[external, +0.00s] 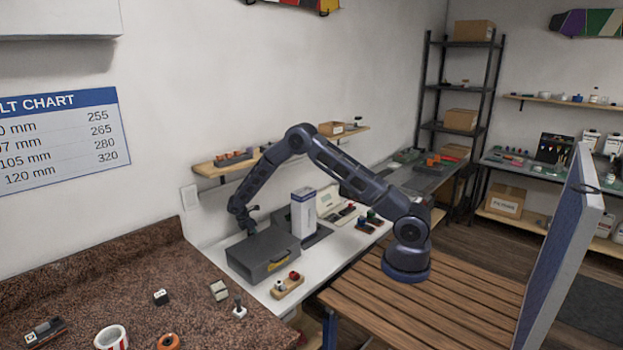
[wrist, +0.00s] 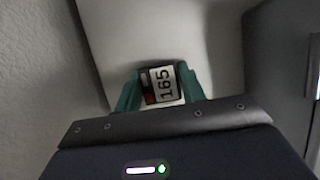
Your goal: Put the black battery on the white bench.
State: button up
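The black battery (wrist: 163,85), with a white label reading 165 and a red mark, sits between the green fingertips of my gripper (wrist: 161,87) in the wrist view. Both fingers appear to touch its sides, so my gripper is shut on it. The pale surface of the white bench (wrist: 150,30) lies beyond it; I cannot tell whether the battery touches it. In the external view my gripper (external: 244,222) is low over the far left part of the white bench (external: 318,262), between the wall and a grey case, and the battery is hidden there.
The grey case (external: 262,254) stands close beside my gripper, and a white box (external: 303,212) stands behind it. A wooden block with knobs (external: 288,286) sits at the bench's front.

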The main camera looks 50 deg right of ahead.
jog(key=o, duration=0.4)
jog(key=shift+c, duration=0.2)
jog(key=shift+r, duration=0.1)
jog(key=shift+a+r, duration=0.1)
jog(key=shift+r, duration=0.2)
jog(key=shift+v, duration=1.2)
jog(key=a, duration=1.1)
jog(key=shift+a, duration=0.5)
